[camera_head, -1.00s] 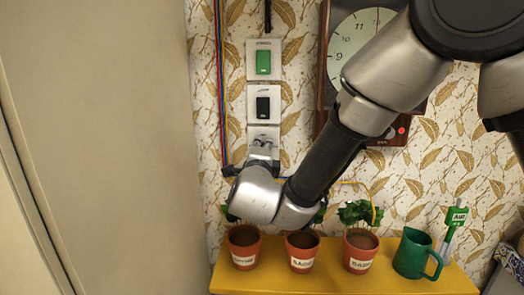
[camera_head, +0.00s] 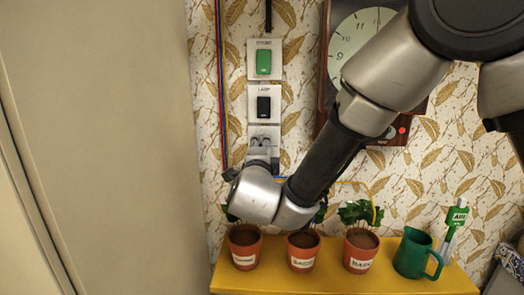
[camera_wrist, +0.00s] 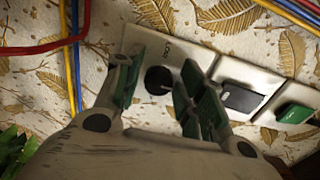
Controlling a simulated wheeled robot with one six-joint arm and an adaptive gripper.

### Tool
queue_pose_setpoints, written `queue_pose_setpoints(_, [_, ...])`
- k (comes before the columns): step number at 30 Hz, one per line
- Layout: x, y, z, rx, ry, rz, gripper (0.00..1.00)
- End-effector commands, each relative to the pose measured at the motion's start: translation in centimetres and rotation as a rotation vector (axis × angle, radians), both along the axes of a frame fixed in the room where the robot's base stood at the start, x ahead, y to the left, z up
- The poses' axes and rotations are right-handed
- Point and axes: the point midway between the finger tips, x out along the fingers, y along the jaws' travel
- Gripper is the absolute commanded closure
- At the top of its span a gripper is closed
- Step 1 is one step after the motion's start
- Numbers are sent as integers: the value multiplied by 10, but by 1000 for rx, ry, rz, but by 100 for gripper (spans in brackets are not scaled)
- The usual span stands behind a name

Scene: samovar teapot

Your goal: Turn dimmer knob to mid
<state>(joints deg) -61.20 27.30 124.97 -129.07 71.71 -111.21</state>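The dimmer knob (camera_wrist: 158,80) is a round black knob on a white wall plate (camera_wrist: 168,48), seen in the wrist view. My gripper (camera_wrist: 164,74) is open, with one green-padded finger on each side of the knob. I see a gap between the left finger and the knob; the right finger is closer, and I cannot tell whether it touches. In the head view my gripper (camera_head: 262,148) is at the lowest of three stacked wall plates (camera_head: 264,132) and hides the knob there.
A black lamp switch (camera_head: 264,104) and a green switch (camera_head: 264,62) are above the dimmer plate. Colored cables (camera_head: 221,90) run down the wall at left. Potted plants (camera_head: 244,254) and a green jug (camera_head: 413,253) stand on a yellow shelf (camera_head: 340,284) below.

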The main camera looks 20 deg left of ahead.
Motion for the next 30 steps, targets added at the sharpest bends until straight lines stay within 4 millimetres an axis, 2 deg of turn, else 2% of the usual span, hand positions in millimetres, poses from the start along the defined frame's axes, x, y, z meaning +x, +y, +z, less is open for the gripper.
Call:
queue_pose_setpoints(9, [0, -1, 0, 0, 1, -3, 52])
queue_pose_setpoints(13, [-10, -2, 0, 0, 0, 0, 52])
queue_pose_setpoints(24, [-86, -20, 0, 0, 1, 2, 52])
queue_pose_setpoints(30, [-111, -27, -1, 0, 1, 0, 52])
